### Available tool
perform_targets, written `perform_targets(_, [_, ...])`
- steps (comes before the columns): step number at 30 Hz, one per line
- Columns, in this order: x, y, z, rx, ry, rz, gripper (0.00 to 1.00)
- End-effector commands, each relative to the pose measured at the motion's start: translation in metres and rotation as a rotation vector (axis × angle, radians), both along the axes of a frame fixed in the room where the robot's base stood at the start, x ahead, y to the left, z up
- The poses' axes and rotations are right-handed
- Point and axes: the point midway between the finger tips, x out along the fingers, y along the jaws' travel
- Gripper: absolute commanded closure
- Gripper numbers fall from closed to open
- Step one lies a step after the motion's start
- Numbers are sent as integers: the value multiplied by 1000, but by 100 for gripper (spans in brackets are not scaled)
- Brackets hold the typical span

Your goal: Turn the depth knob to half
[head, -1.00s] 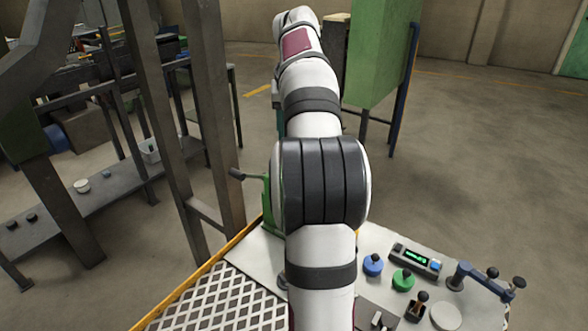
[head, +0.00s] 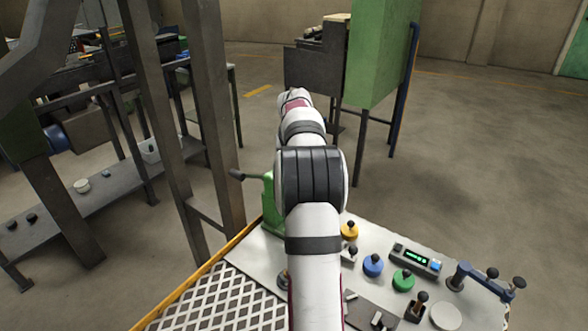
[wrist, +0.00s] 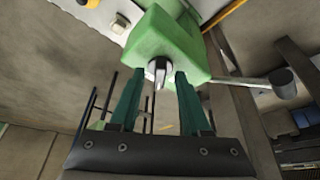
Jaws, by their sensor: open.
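A grey knob (wrist: 158,68) with a pale pointer bar sits on the face of a green box (wrist: 168,38) in the wrist view. No label is readable, so I cannot tell for certain that it is the depth knob. My gripper (wrist: 158,80) is open, with its two teal fingers on either side of the knob in the picture. I cannot tell whether the fingertips reach around it or stop short. In the head view the green box (head: 271,203) is partly hidden behind my arm, and the knob and my gripper are hidden.
A dark lever (wrist: 275,82) sticks out from the green box. The panel carries yellow (head: 349,231), blue (head: 373,265) and green (head: 403,280) knobs, a lit display (head: 415,259) and a blue-grey lever (head: 485,280). Steel posts (head: 170,120) stand to the left.

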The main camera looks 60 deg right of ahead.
Motion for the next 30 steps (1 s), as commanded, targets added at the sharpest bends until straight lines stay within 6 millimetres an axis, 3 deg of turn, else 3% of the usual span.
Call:
perform_targets(2, [0,0,0,0,0,0,54])
perform_targets(9, [0,0,0,0,0,0,98])
perform_targets(10, [0,0,0,0,0,0,100])
perform_targets(23, [0,1,1,1,1,-25,100])
perform_targets(30, [2,1,1,0,1,-157,100])
